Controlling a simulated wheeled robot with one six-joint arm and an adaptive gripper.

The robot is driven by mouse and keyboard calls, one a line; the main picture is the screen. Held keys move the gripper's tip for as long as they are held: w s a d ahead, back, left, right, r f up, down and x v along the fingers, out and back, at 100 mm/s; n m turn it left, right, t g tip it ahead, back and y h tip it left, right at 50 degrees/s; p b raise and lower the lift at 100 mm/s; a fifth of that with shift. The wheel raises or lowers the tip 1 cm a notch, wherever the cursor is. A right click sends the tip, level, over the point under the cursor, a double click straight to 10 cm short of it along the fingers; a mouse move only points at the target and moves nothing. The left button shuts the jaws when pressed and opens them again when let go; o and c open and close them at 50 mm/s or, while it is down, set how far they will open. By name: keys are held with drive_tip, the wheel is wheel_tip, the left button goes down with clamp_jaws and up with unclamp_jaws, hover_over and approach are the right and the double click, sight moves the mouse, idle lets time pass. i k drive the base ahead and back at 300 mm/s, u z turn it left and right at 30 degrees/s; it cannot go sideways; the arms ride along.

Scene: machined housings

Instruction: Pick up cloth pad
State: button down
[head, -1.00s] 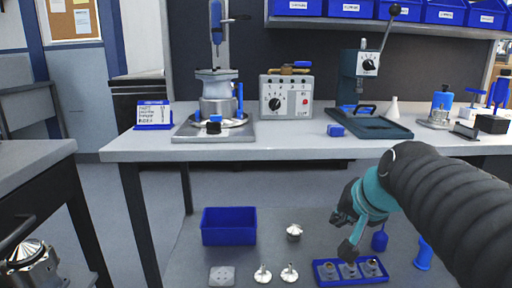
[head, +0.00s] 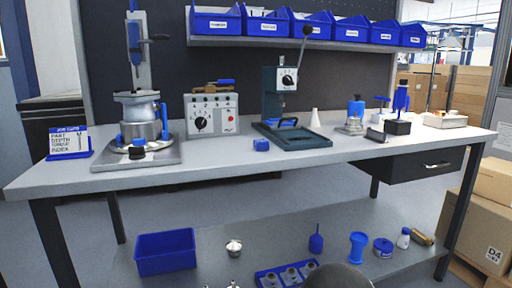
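I cannot clearly make out a cloth pad. A small blue block-like item (head: 261,145) lies on the front part of the workbench (head: 330,152), left of the middle; I cannot tell whether it is cloth. Only a dark rounded part of my arm shows at the bottom edge, in front of the lower shelf. My gripper is out of view, so its fingers and anything in them are hidden.
The bench holds a fixture (head: 137,125), a control box (head: 211,114), a green press (head: 283,95) and a white cone (head: 315,117). The lower shelf has an empty blue bin (head: 166,252), a blue tray (head: 262,280) and several small containers. Cartons (head: 480,225) stand at right.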

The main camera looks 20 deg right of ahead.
sight(263, 145)
drive_tip(key=u, duration=1.55)
drive_tip(key=i, duration=1.15)
drive_tip(key=z, duration=3.2)
